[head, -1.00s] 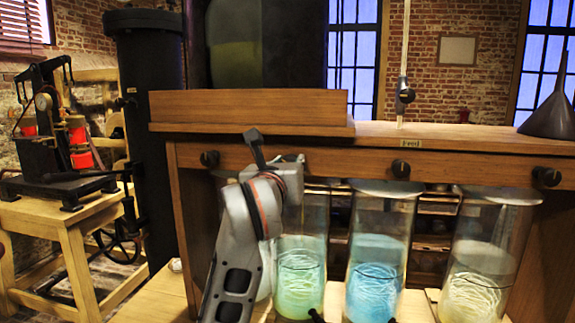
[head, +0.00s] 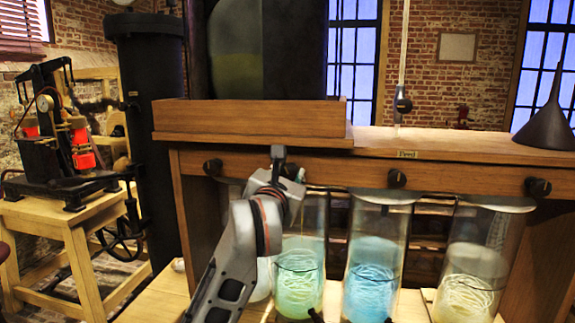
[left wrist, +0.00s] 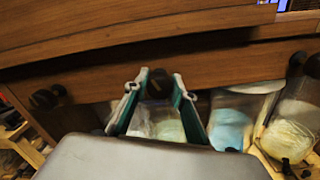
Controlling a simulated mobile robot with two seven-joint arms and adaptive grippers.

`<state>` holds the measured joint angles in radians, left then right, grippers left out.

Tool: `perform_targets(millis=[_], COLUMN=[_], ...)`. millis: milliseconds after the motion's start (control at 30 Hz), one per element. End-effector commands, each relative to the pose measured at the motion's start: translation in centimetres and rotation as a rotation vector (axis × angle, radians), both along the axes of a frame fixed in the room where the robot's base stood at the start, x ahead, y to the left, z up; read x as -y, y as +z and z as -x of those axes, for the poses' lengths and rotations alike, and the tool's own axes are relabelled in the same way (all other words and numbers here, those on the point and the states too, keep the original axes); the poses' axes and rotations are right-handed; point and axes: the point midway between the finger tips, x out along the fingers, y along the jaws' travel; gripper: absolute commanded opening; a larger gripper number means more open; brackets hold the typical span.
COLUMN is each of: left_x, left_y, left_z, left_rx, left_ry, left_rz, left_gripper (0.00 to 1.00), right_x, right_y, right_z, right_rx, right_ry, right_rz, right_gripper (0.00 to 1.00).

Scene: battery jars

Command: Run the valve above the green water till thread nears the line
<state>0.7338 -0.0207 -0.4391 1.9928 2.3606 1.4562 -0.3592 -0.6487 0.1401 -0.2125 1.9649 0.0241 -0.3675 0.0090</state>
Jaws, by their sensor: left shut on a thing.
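The jar of green water (head: 300,283) stands under the wooden beam, just right of my left arm, with a pale tangled thread in it. A thin dark line rings this jar; I cannot tell the exact gap between thread and line. My left gripper (head: 288,165) is up at the beam above this jar, covering the valve there. In the left wrist view, the dark round valve knob (left wrist: 157,82) sits between the green-lined fingers (left wrist: 155,92), and the gripper is shut on it. The right gripper does not show.
A blue-water jar (head: 374,278) and a pale yellow one (head: 468,280) stand to the right. Other valve knobs (head: 397,178) and (head: 537,187) line the beam (head: 340,170). A black funnel (head: 548,118) stands on top. A jar left of the green one is mostly hidden by my arm.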

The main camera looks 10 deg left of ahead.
Motion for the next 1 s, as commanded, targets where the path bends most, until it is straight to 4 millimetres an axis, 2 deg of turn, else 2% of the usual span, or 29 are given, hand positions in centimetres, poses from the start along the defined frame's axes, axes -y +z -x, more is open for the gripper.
perform_targets(millis=[33, 200, 567, 1000], left_x=[-0.1, -0.1, 0.0, -0.1], left_y=[-0.2, -0.4, -0.5, -0.3], left_z=[-0.1, -0.1, -0.1, -0.1], left_rx=[-0.013, -0.013, -0.011, -0.012], left_ry=[0.0, 0.001, 0.0, 0.0], left_rz=[-0.042, -0.139, -0.162, -0.468], left_gripper=[0.05, 0.05, 0.05, 0.05], right_x=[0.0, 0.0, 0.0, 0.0], right_y=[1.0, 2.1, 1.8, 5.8], right_z=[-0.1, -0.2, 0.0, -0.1], right_rx=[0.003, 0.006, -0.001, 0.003], right_ry=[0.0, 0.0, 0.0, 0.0], right_rz=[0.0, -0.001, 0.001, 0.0], right_gripper=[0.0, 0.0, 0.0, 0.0])
